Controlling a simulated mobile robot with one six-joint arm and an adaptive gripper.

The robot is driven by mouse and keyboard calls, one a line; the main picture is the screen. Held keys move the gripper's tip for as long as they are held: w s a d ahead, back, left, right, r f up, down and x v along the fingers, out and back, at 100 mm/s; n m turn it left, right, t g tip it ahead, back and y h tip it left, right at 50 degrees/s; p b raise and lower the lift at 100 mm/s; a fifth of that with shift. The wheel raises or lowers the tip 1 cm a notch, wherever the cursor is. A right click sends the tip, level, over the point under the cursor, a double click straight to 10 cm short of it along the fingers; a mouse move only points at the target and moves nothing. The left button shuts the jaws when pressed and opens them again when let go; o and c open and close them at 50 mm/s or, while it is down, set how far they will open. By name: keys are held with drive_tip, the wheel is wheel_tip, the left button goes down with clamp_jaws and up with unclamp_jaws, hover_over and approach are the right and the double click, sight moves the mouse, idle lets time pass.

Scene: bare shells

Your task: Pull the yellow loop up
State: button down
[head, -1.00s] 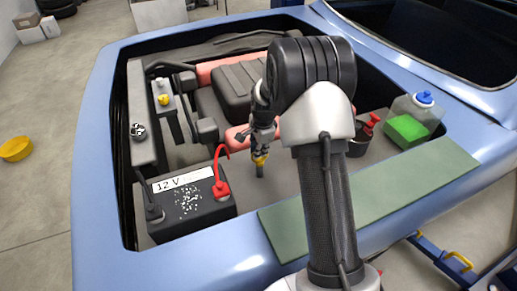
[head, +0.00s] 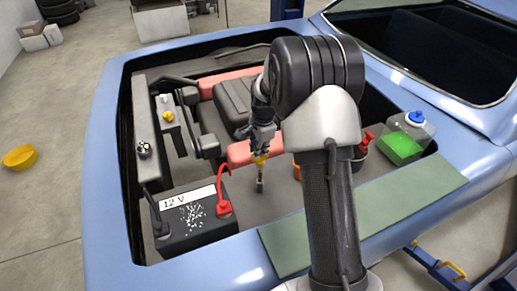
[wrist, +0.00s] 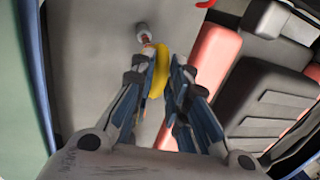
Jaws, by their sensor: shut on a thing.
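The yellow loop (head: 260,160) is in the engine bay, between the fingers of my gripper (head: 262,150). In the wrist view my gripper (wrist: 160,66) is shut on the yellow loop (wrist: 158,73), which stands between the two blue-grey fingers. Below the loop is a short grey tube (head: 259,186), upright on the bay floor. The tube's round end (wrist: 145,32) shows in the wrist view, with a thin reddish part between it and the loop. Whether the part below the loop is still inside the tube is hard to tell.
A 12 V battery (head: 190,225) with a red clamp (head: 224,207) and cable stands left of the tube. A dark engine block (head: 232,100) with red parts is behind. A green mat (head: 395,205) lies on the front fender. A bottle with green fluid (head: 400,148) stands at right.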

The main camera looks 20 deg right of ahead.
drive_tip(key=c, duration=1.8)
unclamp_jaws()
drive_tip(key=shift+w+r, duration=0.1)
drive_tip(key=shift+r, duration=0.3)
drive_tip(key=shift+o, duration=1.2)
drive_tip(key=shift+f, duration=0.15)
wheel_tip(320, 180, up, 12)
drive_tip(key=s, duration=0.2)
drive_tip(key=shift+s, duration=0.25)
drive_tip(key=shift+f, duration=0.1)
